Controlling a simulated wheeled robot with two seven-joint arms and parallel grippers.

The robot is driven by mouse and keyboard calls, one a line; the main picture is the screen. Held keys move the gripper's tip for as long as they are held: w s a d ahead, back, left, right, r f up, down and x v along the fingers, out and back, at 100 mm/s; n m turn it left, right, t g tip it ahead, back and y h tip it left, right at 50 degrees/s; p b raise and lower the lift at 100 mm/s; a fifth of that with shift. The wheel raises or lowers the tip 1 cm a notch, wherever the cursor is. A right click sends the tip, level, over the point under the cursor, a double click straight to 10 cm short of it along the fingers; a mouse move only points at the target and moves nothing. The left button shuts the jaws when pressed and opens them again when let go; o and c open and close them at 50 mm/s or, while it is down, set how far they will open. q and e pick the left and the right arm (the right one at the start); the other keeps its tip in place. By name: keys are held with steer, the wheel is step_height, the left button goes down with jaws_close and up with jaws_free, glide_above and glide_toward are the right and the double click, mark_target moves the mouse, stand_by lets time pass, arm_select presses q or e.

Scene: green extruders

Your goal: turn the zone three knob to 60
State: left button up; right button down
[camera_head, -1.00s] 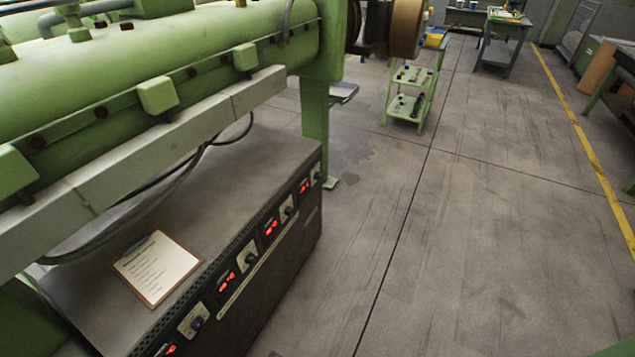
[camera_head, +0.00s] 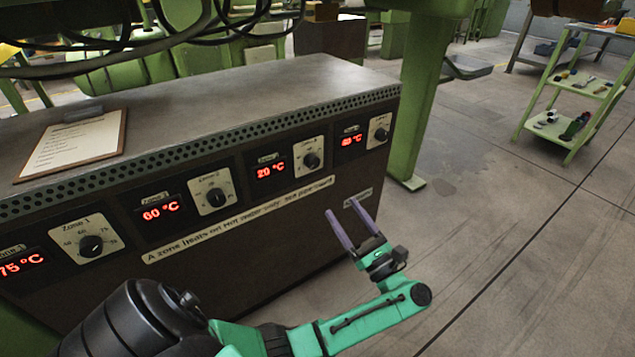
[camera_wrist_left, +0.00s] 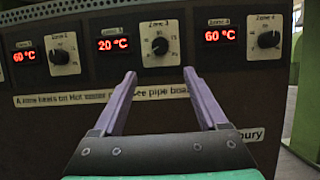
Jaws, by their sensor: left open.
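The zone three knob (camera_head: 312,160) is a black dial on a white plate, third of the row on the dark control cabinet (camera_head: 300,210). It also shows in the left wrist view (camera_wrist_left: 159,46), just beyond my fingertips. The display to its left (camera_head: 271,169) reads 20 °C in red, also in the left wrist view (camera_wrist_left: 113,44). My left gripper (camera_head: 341,206) is open and empty, its two purple fingers pointing at the panel, apart from the knob. In the wrist view the knob appears between and above the fingertips (camera_wrist_left: 160,72). My right gripper is not in view.
Neighbouring knobs for zone 2 (camera_head: 216,197) and zone 4 (camera_head: 381,134) flank it; both displays read 60 °C. Zone 1's knob (camera_head: 91,245) is farther left, beside a 75 °C display. A clipboard (camera_head: 75,145) lies on the cabinet. Floor to the right is free, before a green cart (camera_head: 545,130).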

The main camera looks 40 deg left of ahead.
mark_target(314, 166)
arm_select(q)
steer(key=p+x, duration=0.1)
steer(key=x, duration=1.2)
steer(key=shift+a+r, duration=0.1)
steer(key=shift+r, duration=0.1)
jaws_close()
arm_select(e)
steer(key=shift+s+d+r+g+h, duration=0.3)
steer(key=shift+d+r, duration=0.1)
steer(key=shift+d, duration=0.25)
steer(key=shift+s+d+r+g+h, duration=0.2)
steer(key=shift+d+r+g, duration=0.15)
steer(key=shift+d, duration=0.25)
